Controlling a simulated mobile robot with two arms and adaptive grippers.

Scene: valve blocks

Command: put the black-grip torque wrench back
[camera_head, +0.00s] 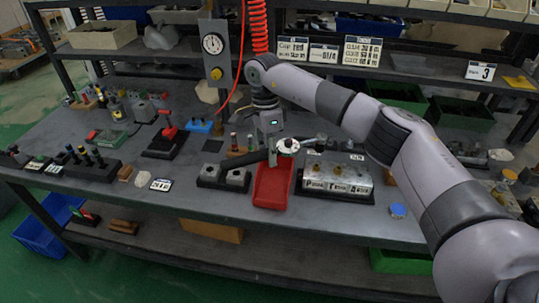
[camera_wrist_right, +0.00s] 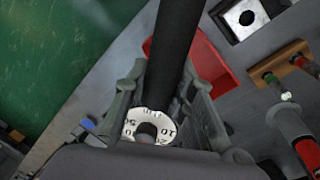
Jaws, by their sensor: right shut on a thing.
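The torque wrench (camera_head: 255,158) has a black grip and a pale round scale collar. My right gripper (camera_head: 272,152) is shut on it near the collar. In the right wrist view the black grip (camera_wrist_right: 174,45) runs up between the fingers of the right gripper (camera_wrist_right: 168,108), and the numbered collar (camera_wrist_right: 148,125) sits near the palm. The wrench lies roughly level over the far end of a red tray (camera_head: 270,196); the tray also shows in the right wrist view (camera_wrist_right: 208,62). I cannot tell if wrench and tray touch. My left gripper is out of view.
A red-handled tool (camera_head: 169,131) stands on a black base farther left. A gauge post (camera_head: 213,60) rises behind. The front bench edge is mostly clear.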

